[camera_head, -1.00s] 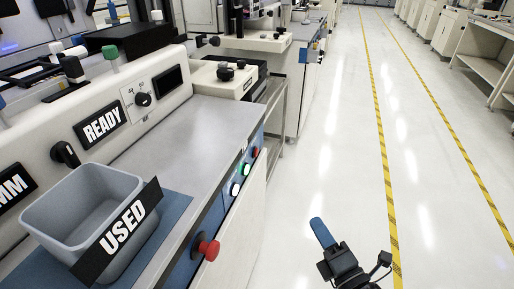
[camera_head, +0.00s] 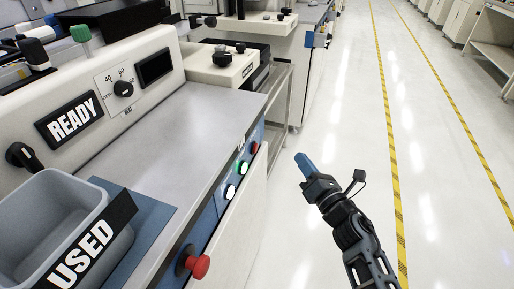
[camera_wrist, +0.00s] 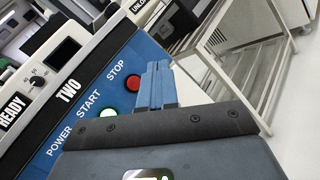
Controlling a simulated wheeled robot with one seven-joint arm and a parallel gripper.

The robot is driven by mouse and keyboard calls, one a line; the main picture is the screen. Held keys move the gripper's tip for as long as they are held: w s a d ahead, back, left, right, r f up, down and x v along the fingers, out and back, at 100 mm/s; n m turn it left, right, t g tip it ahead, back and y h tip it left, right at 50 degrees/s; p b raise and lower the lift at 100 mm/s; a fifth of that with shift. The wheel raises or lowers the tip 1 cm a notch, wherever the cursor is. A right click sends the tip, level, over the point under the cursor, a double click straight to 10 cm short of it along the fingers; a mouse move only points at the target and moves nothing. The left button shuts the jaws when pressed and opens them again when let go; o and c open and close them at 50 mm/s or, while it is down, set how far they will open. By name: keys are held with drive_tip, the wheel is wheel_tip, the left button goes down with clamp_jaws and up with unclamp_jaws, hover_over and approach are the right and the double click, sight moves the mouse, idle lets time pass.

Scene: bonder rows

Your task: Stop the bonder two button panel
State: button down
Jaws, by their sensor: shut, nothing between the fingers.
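The two button panel is a blue strip on the bench front (camera_head: 225,188). It carries a white button (camera_head: 230,191), a green button (camera_head: 242,167) and a red button (camera_head: 255,147). In the wrist view the panel reads POWER, START and STOP, with the red STOP button (camera_wrist: 133,83) just left of my fingertips and the green START button (camera_wrist: 108,113) lower left. My gripper (camera_head: 303,160) is shut and empty, its blue fingers over the aisle right of the panel and apart from it in the head view. The fingers also show in the wrist view (camera_wrist: 157,80).
A larger red knob (camera_head: 198,266) sticks out lower on the bench front. A grey bin (camera_head: 40,205) labelled USED stands on the bench at left. A metal-framed cart or shelf (camera_head: 283,100) stands beyond the panel. The aisle floor (camera_head: 340,110) is clear.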

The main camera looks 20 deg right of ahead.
sight(255, 148)
drive_tip(key=w+a+b, duration=0.3)
drive_tip(key=w+a, duration=0.2)
drive_tip(key=a, duration=0.2)
drive_tip(key=shift+b, duration=0.3)
drive_tip(key=shift+w+a, duration=0.1)
drive_tip(key=shift+a, duration=0.05)
idle(1.9)
drive_tip(key=shift+w+a, duration=0.2)
drive_tip(key=shift+a, duration=0.05)
drive_tip(key=shift+w+a+b, duration=0.25)
drive_tip(key=shift+a+b, duration=0.1)
drive_tip(key=shift+b, duration=0.05)
idle(0.8)
drive_tip(key=shift+s, duration=0.1)
drive_tip(key=shift+s+d+p, duration=0.35)
drive_tip(key=shift+s+d, duration=0.05)
drive_tip(key=shift+d, duration=0.25)
drive_tip(key=shift+d, duration=0.1)
